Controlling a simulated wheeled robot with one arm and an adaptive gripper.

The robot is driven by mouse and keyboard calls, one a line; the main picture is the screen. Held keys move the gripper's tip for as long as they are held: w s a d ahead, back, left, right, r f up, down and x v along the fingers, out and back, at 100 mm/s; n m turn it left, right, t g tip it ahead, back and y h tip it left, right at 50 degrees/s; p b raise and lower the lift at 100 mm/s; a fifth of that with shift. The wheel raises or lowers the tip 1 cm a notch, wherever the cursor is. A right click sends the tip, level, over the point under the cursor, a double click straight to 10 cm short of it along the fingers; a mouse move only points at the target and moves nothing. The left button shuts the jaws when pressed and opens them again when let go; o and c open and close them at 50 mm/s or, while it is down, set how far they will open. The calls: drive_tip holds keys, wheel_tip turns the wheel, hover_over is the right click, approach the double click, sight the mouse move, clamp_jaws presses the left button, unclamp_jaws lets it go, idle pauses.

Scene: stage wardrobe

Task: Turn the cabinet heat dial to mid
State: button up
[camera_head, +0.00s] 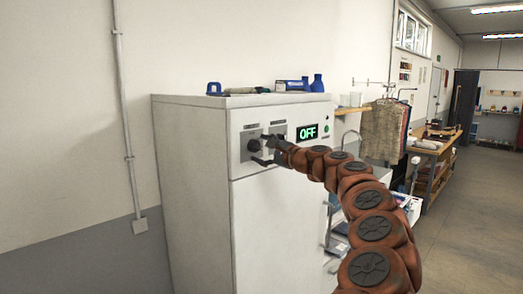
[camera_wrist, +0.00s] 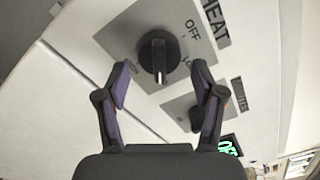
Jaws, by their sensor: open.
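The black heat dial (camera_wrist: 158,57) sits on a grey plate (camera_wrist: 125,38) marked HEAT, with OFF and LO readable beside it. A white mark on the dial's grip points down in the wrist view, towards my gripper; I cannot tell which setting it matches. My gripper (camera_wrist: 163,78) is open, its two fingertips apart on either side of the dial's lower end, without clear contact. In the head view the dial (camera_head: 254,146) is on the white cabinet's (camera_head: 260,215) upper front, with my gripper (camera_head: 268,147) just at it, partly covering the panel. The green display (camera_head: 307,132) reads OFF.
A second control (camera_wrist: 196,118) on its own grey plate lies close to the right finger in the wrist view. Bottles and a blue item (camera_head: 292,85) stand on the cabinet top. A rail with hanging clothes (camera_head: 383,130) and a bench are to the right.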

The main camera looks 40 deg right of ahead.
drive_tip(key=s, duration=1.1)
drive_tip(key=shift+s, duration=0.3)
drive_tip(key=shift+a, duration=0.2)
